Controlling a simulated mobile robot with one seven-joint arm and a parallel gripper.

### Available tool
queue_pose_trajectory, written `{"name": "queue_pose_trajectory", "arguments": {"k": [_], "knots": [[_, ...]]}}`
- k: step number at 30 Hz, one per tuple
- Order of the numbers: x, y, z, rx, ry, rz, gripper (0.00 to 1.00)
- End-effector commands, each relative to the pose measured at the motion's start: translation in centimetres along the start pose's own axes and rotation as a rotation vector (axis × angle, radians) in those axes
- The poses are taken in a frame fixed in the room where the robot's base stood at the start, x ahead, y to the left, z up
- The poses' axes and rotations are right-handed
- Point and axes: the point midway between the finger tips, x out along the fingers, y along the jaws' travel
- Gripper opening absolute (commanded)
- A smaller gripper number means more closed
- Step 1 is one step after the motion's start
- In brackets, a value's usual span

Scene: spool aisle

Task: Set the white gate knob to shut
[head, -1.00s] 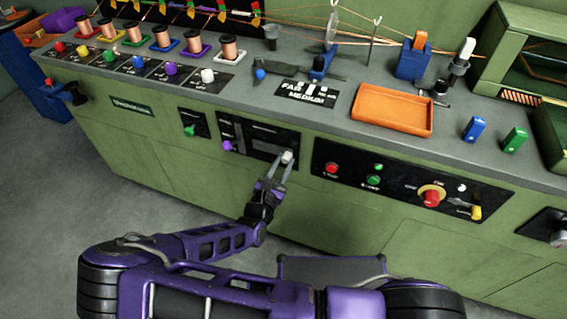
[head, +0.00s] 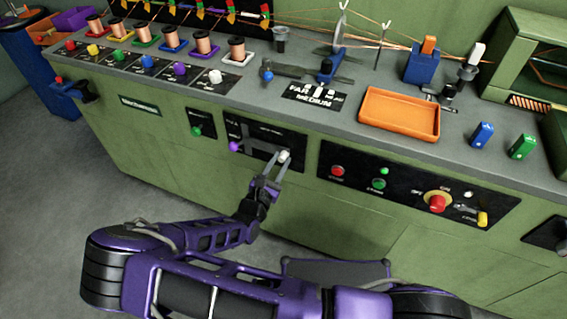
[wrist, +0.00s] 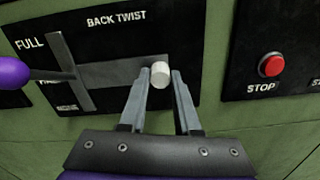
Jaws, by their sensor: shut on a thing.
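A white knob (head: 284,156) stands on the black front panel marked BACK TWIST. In the wrist view the white knob (wrist: 160,73) sits at the right part of a grey horizontal slot (wrist: 115,75), which meets an upright slot at its left. My gripper (head: 279,164) is shut on this knob. In the wrist view its two fingers (wrist: 160,78) lie on either side of it. FULL is written by the top of the upright slot; the other labels there are partly hidden or too small to read. I cannot read the word shut beside this knob.
A purple knob (head: 235,147) sticks out at the panel's left. A red stop button (head: 338,171) is on the panel to the right. Another white knob (head: 215,76) stands on the bench top at the end of a coloured row. An orange tray (head: 398,115) lies on the bench.

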Motion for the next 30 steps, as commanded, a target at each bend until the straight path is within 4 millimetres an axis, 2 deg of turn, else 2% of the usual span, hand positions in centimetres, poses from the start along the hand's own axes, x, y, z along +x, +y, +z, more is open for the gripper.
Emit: {"name": "queue_pose_trajectory", "arguments": {"k": [2,3,8,16,20,23,30], "knots": [[-0.1,0.5,-0.1,0.003,0.003,0.010,0.00],[-0.1,0.5,-0.1,0.003,0.003,0.010,0.35],[-0.1,0.4,-0.1,0.003,0.003,0.009,0.62],[-0.1,0.3,0.0,0.002,0.002,0.006,0.62],[-0.8,0.3,0.0,0.002,0.003,0.007,0.62],[-2.3,0.4,0.0,0.002,0.004,0.008,0.62],[-8.0,0.4,0.0,0.003,0.005,0.009,0.62]]}}
